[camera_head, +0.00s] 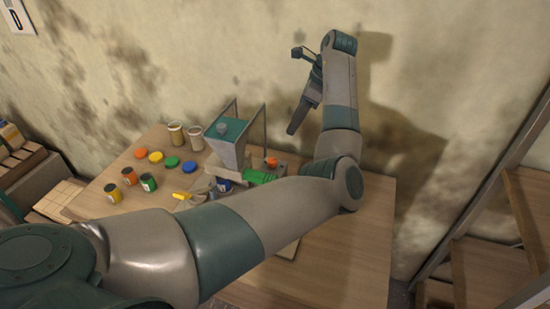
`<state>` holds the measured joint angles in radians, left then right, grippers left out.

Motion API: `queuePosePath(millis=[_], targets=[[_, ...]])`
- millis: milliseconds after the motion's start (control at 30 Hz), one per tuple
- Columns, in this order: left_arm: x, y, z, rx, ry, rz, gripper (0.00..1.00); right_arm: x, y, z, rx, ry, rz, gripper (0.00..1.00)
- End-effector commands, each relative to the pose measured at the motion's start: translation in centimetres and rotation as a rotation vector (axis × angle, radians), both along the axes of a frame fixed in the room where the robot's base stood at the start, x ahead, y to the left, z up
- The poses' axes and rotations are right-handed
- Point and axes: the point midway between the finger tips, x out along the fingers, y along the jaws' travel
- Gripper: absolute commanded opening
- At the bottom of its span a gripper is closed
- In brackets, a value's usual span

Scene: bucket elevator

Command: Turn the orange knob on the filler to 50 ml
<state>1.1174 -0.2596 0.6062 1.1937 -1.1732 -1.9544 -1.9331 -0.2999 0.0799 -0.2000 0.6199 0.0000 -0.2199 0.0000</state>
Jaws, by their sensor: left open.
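The filler (228,146) stands on the wooden table, with a teal-topped hopper in a metal frame. Its small orange knob (271,162) shows on the right side, just above a green cylinder (262,177). Any scale or marking at the knob is too small to read. My left arm crosses in front of the filler and bends up at the right. My left gripper (299,116) is open and empty, raised above and to the right of the knob, apart from it. My arm hides the lower front of the filler. My right gripper is not in view.
The table (340,250) holds several small jars (148,182), coloured lids (172,162) and two tall containers (177,134) left of the filler. A yellow-handled tool (184,196) lies in front. A stained wall stands behind; wooden shelves (490,270) are at right. The table's right part is clear.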

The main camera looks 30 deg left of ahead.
Motion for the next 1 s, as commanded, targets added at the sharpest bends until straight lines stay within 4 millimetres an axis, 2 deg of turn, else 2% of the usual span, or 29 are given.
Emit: queuePosePath(millis=[267, 467, 667, 1000], targets=[[-0.1, 0.2, -0.3, 0.000, 0.001, 0.000, 0.44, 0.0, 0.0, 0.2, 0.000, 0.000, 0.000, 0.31], [-0.3, 0.8, -1.9, -0.001, 0.003, 0.000, 0.44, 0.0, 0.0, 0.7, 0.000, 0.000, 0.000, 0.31], [-0.7, 1.9, -4.6, -0.001, 0.004, 0.002, 0.44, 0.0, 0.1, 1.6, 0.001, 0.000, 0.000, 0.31], [-1.4, 4.1, -10.3, -0.001, 0.003, 0.000, 0.44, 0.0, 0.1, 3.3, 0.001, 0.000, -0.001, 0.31]])
